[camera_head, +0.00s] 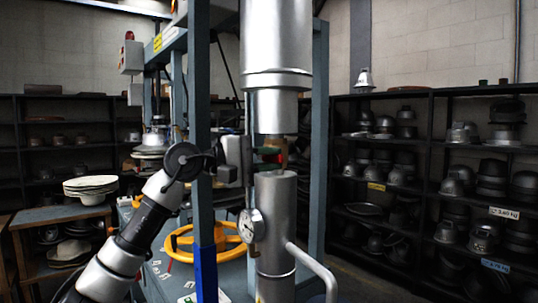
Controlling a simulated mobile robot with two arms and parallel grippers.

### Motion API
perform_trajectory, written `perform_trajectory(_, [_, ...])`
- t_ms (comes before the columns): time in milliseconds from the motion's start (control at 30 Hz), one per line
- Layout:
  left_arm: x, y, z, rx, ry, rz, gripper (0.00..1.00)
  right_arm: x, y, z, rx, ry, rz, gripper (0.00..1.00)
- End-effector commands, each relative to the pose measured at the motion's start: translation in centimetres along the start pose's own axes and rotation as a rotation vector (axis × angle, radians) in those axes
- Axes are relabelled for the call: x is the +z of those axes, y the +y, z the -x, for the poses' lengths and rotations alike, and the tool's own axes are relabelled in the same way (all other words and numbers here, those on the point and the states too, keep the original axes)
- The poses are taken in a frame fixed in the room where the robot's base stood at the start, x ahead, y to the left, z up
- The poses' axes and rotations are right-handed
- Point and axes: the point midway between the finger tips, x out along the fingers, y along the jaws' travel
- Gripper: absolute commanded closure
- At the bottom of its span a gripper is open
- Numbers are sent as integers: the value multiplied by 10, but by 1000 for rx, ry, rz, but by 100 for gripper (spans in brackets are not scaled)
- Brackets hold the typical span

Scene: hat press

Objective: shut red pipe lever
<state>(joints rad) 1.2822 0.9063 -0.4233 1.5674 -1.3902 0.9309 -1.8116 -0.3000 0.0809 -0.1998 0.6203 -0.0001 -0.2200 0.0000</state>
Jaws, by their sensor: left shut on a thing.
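The red pipe lever (269,150) shows as a small dull red bar at the gap between the upper and lower grey pipes, in the middle of the head view. My left arm comes in from the lower left, and my left gripper (252,158) is at the lever. It is shut on the lever, with dark green parts close around it. The gripper hides part of the lever, so its full angle cannot be told. My right gripper is not in view.
The thick upper pipe (275,50) and the lower pipe (275,225) stand close to my gripper. A pressure gauge (251,225), a yellow handwheel (208,241) and blue-grey frame posts (318,130) are near. Shelves of hat moulds (432,150) line the right.

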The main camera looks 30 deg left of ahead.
Motion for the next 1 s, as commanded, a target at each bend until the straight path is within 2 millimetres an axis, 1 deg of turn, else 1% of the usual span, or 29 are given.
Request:
perform_trajectory(33, [0,-3,0,-10,0,-14,100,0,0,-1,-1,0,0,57])
perform_trajectory(200, [0,-6,0,-24,0,-48,100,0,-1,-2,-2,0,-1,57])
perform_trajectory(667, [0,-8,-1,-33,0,-64,100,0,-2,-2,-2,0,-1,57])
perform_trajectory(700, [0,-8,-1,-33,0,-64,78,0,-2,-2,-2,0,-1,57])
perform_trajectory(833, [0,-8,0,-31,0,-62,58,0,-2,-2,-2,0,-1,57])
perform_trajectory(867, [0,-8,0,-31,0,-62,55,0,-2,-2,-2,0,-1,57])
perform_trajectory(1000, [0,-7,0,-29,0,-61,55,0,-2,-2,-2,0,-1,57])
